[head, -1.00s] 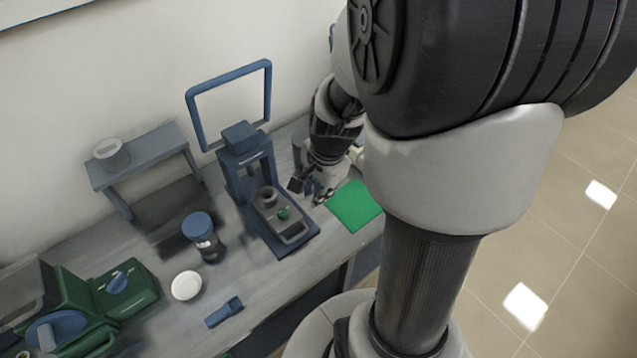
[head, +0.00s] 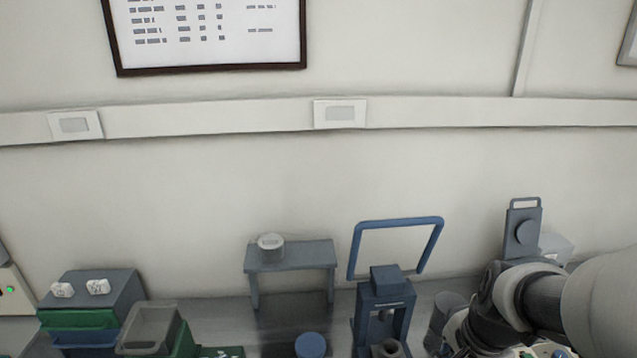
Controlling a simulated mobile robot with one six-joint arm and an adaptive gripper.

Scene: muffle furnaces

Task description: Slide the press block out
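The blue press (head: 384,295) stands on the bench at the bottom, right of centre, with a raised blue loop handle (head: 396,222) behind it. A dark grey round piece (head: 388,349) shows low in front of the press, cut by the bottom edge. The rest of the press block and the press base lie below the picture. My dark wrist comes in from the right and points down to the right of the press. My gripper's fingers do not show, so I cannot see whether they touch the block.
A grey cylinder (head: 441,321) stands between the press and my wrist. A small grey stand (head: 290,255) holding a pale round dish (head: 271,246) is left of the press. A blue-lidded jar (head: 310,345) is in front.

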